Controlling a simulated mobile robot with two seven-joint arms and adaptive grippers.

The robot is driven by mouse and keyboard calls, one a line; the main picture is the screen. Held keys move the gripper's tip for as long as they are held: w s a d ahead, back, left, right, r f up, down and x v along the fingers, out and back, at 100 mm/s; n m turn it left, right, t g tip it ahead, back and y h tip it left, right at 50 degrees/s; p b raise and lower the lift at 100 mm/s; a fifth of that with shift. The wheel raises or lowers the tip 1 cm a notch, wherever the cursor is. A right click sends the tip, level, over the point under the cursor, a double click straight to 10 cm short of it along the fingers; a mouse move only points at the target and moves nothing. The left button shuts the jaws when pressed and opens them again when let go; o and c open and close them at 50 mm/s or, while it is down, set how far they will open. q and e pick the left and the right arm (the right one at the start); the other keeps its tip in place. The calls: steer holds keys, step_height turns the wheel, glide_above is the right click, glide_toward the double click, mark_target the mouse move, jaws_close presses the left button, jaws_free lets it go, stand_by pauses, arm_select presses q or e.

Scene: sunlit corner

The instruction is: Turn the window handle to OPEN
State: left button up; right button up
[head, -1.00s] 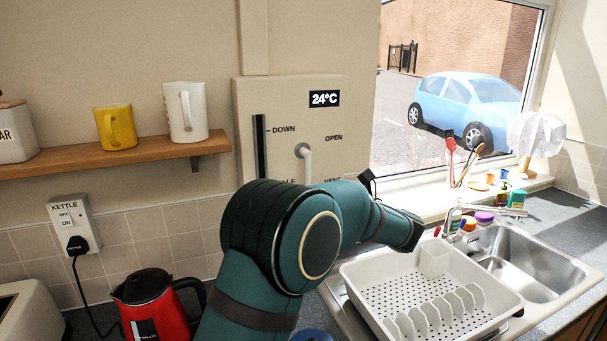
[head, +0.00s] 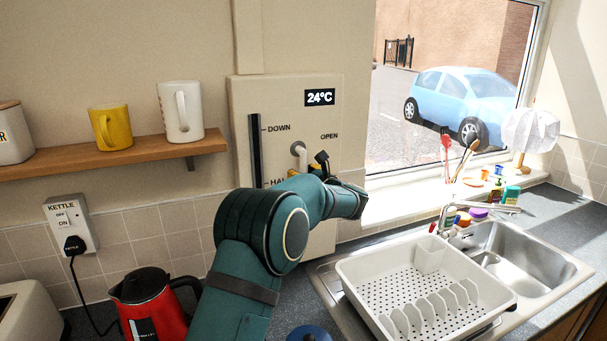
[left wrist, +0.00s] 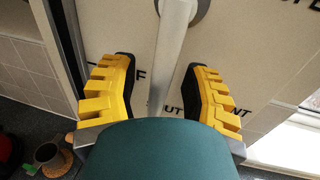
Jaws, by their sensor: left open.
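The window handle (head: 300,152) is a pale lever on the beige wall panel (head: 239,130), below and left of the printed OPEN. In the left wrist view the handle (left wrist: 172,55) is a grey bar running down from a round hub, its lower end by a partly covered label ending in "UT". My left gripper (left wrist: 155,88) is open, with one yellow finger on each side of the bar and gaps between. In the head view my left gripper (head: 304,172) is at the handle's lower part and partly hides it. My right gripper is not in view.
The panel also has a dark vertical slot (head: 255,150) marked DOWN and a 24°C display (head: 320,97). A shelf (head: 130,151) with mugs is at left. A red kettle (head: 150,305) stands below. A dish rack (head: 425,290) and sink (head: 530,265) are at right.

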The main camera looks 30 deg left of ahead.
arm_select(q)
jaws_close()
